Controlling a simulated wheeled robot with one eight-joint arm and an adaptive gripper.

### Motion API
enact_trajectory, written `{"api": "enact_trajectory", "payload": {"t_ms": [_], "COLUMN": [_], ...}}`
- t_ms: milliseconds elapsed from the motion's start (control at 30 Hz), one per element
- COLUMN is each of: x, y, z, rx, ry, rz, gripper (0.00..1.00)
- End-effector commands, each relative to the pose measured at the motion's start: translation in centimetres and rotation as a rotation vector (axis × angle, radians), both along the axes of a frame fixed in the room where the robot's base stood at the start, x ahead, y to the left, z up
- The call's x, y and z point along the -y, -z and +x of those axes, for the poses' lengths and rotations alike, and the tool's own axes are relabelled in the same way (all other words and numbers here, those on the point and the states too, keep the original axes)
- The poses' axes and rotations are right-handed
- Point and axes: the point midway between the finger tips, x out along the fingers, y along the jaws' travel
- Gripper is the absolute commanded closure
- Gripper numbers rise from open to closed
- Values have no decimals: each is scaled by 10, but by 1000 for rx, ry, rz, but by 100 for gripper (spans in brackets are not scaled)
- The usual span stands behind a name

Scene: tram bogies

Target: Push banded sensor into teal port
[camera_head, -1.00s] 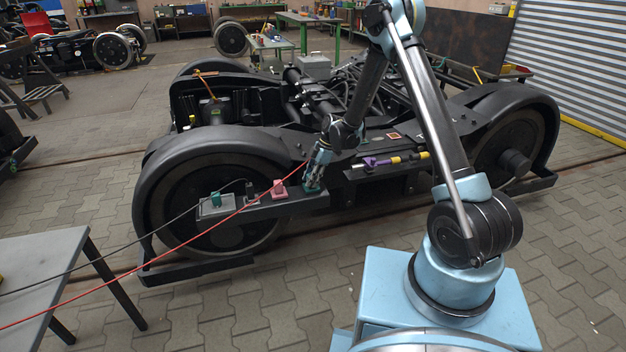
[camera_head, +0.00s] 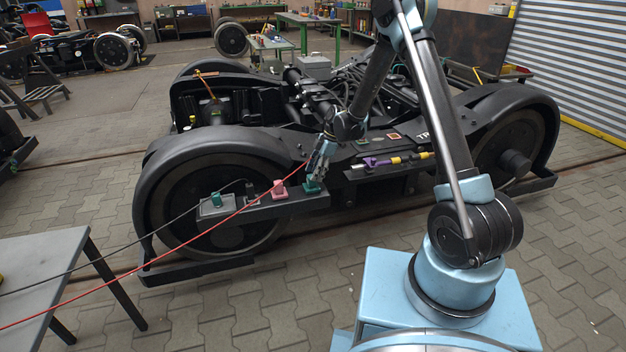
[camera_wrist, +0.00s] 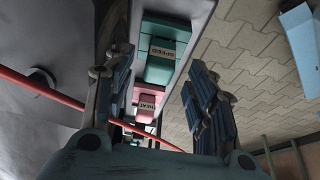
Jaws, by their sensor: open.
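My gripper (camera_head: 319,168) is open, just above the teal port (camera_head: 312,187) at the right end of the bogie's ledge. In the wrist view the spread fingers of my gripper (camera_wrist: 160,75) frame the teal port (camera_wrist: 166,32), labelled SPEED, with nothing clearly held between them. A red cable (camera_head: 240,209) rises from the lower left to the gripper; in the wrist view it passes behind the left finger. I cannot make out a banded sensor body at the port or tell whether it is seated.
A pink port (camera_head: 279,188), labelled HEAT in the wrist view, is left of the teal one. A grey box (camera_head: 216,208) with a teal plug and black cable is farther left. A purple and yellow tool (camera_head: 385,160) lies on a right-hand tray. Paved floor is clear in front.

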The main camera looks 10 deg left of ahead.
Motion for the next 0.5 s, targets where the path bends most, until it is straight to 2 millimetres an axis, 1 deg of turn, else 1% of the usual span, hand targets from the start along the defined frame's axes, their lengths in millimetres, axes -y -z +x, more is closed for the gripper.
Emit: {"api": "enact_trajectory", "payload": {"t_ms": [33, 300, 400, 500], "x": [4, 19, 22, 24], "y": [-10, -51, -62, -68], "z": [2, 13, 15, 17], "rx": [0, 0, -1, 0], "ry": [1, 1, 0, -1], "rz": [0, 0, 1, 1], "gripper": [49, 49, 49, 49]}}
